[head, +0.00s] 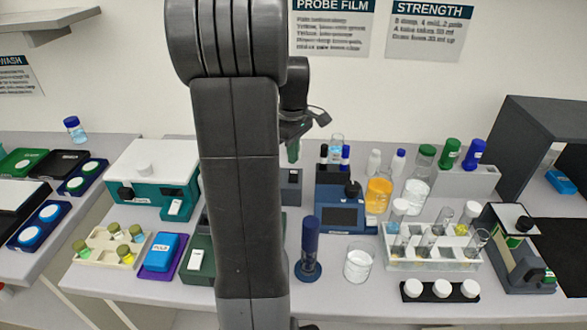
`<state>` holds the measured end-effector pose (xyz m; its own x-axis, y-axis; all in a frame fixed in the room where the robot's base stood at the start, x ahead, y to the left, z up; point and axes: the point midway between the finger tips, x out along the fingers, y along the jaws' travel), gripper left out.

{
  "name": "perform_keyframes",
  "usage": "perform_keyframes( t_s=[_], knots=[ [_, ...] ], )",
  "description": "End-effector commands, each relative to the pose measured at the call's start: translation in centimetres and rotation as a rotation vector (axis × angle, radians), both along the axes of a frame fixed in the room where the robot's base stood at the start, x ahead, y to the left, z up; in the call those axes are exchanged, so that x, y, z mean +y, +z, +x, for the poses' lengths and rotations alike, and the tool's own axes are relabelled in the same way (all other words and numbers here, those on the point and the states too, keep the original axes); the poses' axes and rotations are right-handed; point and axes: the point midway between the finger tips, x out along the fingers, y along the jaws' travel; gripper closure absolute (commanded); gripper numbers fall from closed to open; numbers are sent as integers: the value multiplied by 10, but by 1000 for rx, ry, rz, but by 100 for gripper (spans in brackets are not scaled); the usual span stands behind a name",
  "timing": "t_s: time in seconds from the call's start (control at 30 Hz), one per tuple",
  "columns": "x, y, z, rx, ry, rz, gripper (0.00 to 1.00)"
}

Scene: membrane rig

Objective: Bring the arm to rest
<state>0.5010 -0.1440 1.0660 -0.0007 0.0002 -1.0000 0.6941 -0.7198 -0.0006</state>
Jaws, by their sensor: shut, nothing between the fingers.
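My arm stands upright in front of the bench in the head view and hides a strip of it. My gripper (293,152) shows small and partly hidden just right of the arm's thick link, pointing down. It is shut and empty, above the back part of the bench, apart from the things below it.
The bench (335,295) is crowded. Right of my arm are a dark blue cylinder (310,248), a beaker (358,262), a blue device (343,205) and a tube rack (432,262). Left are a teal-and-white box (150,170) and a vial tray (100,245).

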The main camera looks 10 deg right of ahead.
Motion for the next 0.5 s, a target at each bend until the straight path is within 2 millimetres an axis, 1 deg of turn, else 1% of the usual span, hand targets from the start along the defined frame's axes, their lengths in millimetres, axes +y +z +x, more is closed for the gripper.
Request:
perform_keyframes(
  t_s=[0.03,0.13,0.5],
  knots=[
    [0,8,0,0,0,0,100],
    [0,13,0,0,0,0,100],
    [0,12,0,-1,0,-1,100]
  ],
)
